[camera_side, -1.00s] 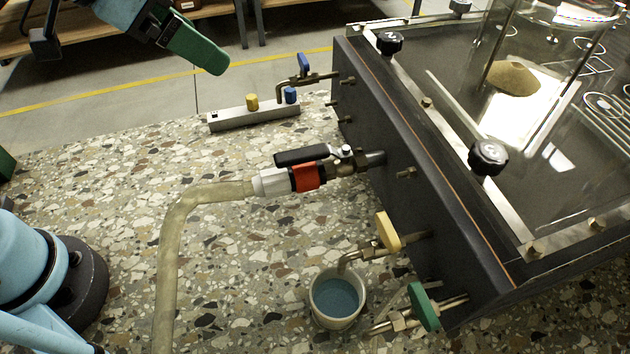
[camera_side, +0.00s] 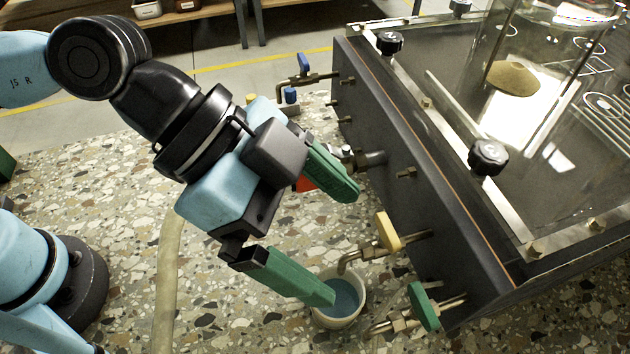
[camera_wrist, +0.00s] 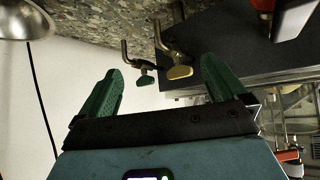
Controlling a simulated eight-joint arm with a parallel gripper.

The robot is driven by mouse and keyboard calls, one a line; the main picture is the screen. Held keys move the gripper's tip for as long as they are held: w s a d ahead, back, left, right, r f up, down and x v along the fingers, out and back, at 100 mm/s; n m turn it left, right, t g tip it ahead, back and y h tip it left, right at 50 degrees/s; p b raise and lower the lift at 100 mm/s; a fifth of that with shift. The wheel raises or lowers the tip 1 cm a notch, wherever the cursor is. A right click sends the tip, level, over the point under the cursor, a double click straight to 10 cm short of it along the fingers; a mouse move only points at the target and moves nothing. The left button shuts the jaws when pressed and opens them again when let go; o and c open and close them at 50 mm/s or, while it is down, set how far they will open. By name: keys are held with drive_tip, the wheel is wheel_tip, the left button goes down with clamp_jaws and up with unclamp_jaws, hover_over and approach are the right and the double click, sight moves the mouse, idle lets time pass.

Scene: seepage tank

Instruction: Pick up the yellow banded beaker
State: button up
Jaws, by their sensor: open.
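A pale beaker (camera_side: 350,318) with blue liquid inside stands on the speckled floor below the yellow-handled outlet in the side view. I cannot make out a yellow band on it, and I cannot make it out in the wrist view. My gripper (camera_side: 339,245) is open and empty, its green fingers spread wide. The lower finger overlaps the left side of the beaker's rim in the side view; whether they touch I cannot tell. The gripper (camera_wrist: 161,68) also shows in the wrist view.
A yellow valve handle (camera_side: 388,232) and a green valve handle (camera_side: 423,307) stick out from the dark tank wall (camera_side: 400,140) beside the beaker. A pale hose (camera_side: 168,280) lies to the left. The red coupling (camera_side: 305,184) is partly hidden behind my gripper.

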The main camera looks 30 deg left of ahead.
hover_over(340, 311)
drive_tip(key=a, duration=0.3)
drive_tip(key=shift+s+a+f, duration=0.1)
drive_tip(key=shift+s+f, duration=0.05)
drive_tip(key=shift+f, duration=3.3)
drive_tip(key=shift+s+f, duration=0.15)
drive_tip(key=shift+f, duration=3.3)
drive_tip(key=shift+x, duration=2.6)
drive_tip(key=c, duration=1.2)
drive_tip(key=shift+a+r, duration=0.15)
drive_tip(key=shift+a, duration=0.05)
drive_tip(key=shift+s+a+r, duration=0.5)
drive_tip(key=shift+a+r, duration=0.3)
drive_tip(key=shift+a, duration=0.05)
drive_tip(key=shift+s+a+r, duration=0.85)
drive_tip(key=shift+a+r, duration=0.1)
drive_tip(key=shift+a, duration=0.7)
drive_tip(key=shift+s+a+r, duration=0.85)
drive_tip(key=shift+a+r, duration=0.15)
drive_tip(key=shift+a, duration=0.65)
drive_tip(key=shift+s+a+r, duration=0.8)
drive_tip(key=shift+a+r, duration=0.15)
drive_tip(key=shift+a, duration=0.7)
